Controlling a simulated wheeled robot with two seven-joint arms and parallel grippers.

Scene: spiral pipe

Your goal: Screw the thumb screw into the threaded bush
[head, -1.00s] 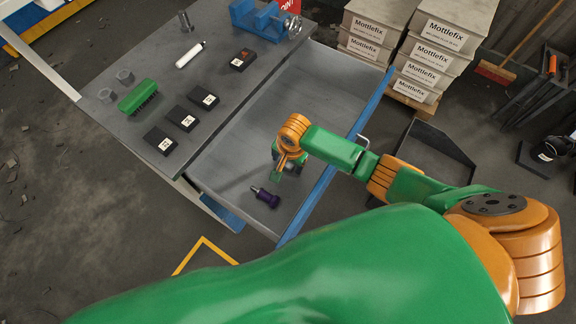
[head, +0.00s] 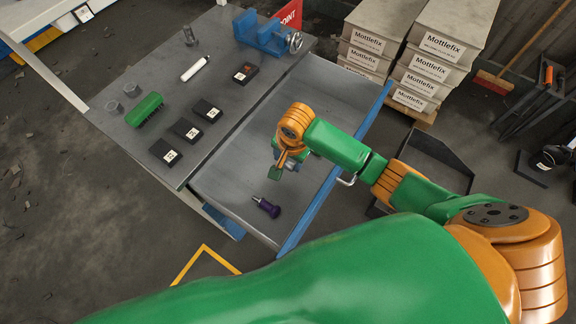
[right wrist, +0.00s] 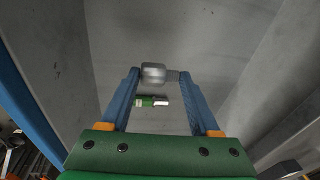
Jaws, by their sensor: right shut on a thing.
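My right gripper (head: 284,166) is low over the grey tray part (head: 232,182) of the bench in the head view. In the right wrist view its blue fingers (right wrist: 160,75) are shut on a small grey metal piece (right wrist: 153,72), with a wide rounded part and a narrower part at the right finger. I cannot tell whether this is the thumb screw or the bush. A small green piece with a shiny end (right wrist: 150,101) shows between the fingers, apart from them. A purple-handled piece with a thin tip (head: 267,206) lies nearer on the tray. My left gripper is not in view.
The bench behind carries a blue vise (head: 266,34), black boxes (head: 188,129), a green brush (head: 144,108), a white tube (head: 195,68) and small grey pieces (head: 131,89). A blue rail (head: 338,170) edges the tray.

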